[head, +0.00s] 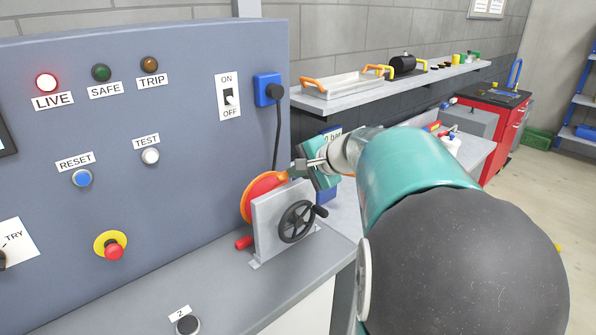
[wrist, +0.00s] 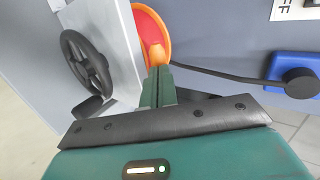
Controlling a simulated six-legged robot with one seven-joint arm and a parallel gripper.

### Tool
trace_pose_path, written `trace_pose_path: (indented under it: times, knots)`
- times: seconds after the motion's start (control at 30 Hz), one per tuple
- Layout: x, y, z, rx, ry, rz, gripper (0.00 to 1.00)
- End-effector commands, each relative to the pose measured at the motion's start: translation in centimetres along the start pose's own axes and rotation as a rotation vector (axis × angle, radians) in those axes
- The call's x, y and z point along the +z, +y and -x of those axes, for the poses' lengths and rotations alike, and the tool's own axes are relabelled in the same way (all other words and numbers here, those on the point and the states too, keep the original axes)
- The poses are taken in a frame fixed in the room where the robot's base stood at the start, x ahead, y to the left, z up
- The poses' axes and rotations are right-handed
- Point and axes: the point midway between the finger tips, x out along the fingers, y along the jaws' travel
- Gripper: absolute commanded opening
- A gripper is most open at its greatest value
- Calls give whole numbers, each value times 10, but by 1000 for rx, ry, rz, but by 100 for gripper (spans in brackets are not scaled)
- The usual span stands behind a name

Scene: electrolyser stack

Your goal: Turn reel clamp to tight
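A reel with a red disc and orange rim (head: 258,197) stands behind an upright grey bracket plate (head: 270,228) on the bench. A black handwheel (head: 296,222) with a knob is on the plate's near face; I take it as the reel clamp, though no label shows. The wrist view also shows the handwheel (wrist: 84,60) at left and the reel (wrist: 152,28) at top centre. My gripper (head: 300,165) is above and beside the reel, apart from the handwheel. In the wrist view its fingers (wrist: 158,75) are together by the orange part; contact there is unclear.
A black cable (head: 277,130) hangs from a blue socket (head: 268,90) to the reel, passing close to my fingertips. A red grip (head: 244,242) sticks out low at the reel's left. The panel (head: 200,180) stands close behind.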

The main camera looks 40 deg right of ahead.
Motion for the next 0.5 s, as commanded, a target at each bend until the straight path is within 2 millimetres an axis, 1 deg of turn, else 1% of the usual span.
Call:
trace_pose_path:
  times: [0.3, 0.5]
  knots:
    - [1, 0, -1, 1, -3, 1, 0]
    - [-4, 2, 1, 1, -3, -1, 0]
